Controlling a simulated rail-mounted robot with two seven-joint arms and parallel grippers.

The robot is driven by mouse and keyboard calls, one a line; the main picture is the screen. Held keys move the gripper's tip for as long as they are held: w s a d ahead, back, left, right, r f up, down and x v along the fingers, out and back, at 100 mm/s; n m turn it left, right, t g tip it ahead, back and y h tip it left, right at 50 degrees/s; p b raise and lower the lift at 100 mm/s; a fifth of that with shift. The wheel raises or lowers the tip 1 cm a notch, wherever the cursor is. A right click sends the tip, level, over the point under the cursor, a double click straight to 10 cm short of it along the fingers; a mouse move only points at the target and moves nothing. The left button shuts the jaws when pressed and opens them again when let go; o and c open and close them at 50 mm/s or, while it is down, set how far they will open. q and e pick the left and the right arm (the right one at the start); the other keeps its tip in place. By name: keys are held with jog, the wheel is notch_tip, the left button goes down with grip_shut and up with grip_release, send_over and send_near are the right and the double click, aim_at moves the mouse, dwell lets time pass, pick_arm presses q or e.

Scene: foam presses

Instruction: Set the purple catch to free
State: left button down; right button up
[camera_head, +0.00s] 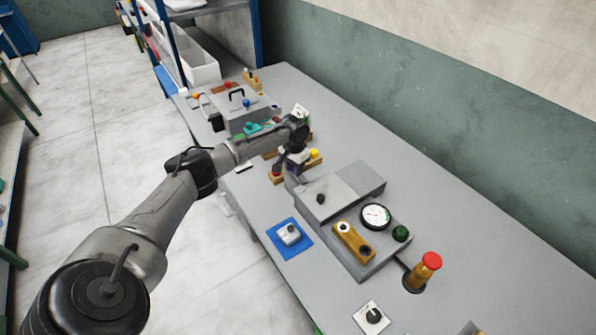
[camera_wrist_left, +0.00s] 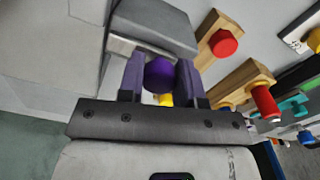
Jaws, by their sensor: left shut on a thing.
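The purple catch shows its round purple knob (camera_wrist_left: 159,76) in the left wrist view, beside the edge of a grey press body (camera_wrist_left: 160,20). My left gripper (camera_wrist_left: 160,80) has one finger on each side of the knob and is shut on it. In the head view my left gripper (camera_head: 293,168) reaches down at the far left end of the near grey press (camera_head: 325,200). There the gripper mostly hides the catch, so its setting cannot be told. My right gripper is not in view.
The near press carries a round gauge (camera_head: 375,216), a yellow block (camera_head: 353,242) and a green knob (camera_head: 401,233). A red-topped post (camera_head: 430,262) stands to its right. Wooden blocks with coloured knobs and a second press (camera_head: 240,112) lie beyond. The table's wall side is clear.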

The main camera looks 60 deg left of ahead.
pick_arm(q)
jog(key=shift+a, duration=0.35)
jog(key=c, duration=1.2)
grip_release()
jog(key=o, duration=0.4)
jog(key=shift+a, duration=0.15)
jog(key=shift+r, duration=0.1)
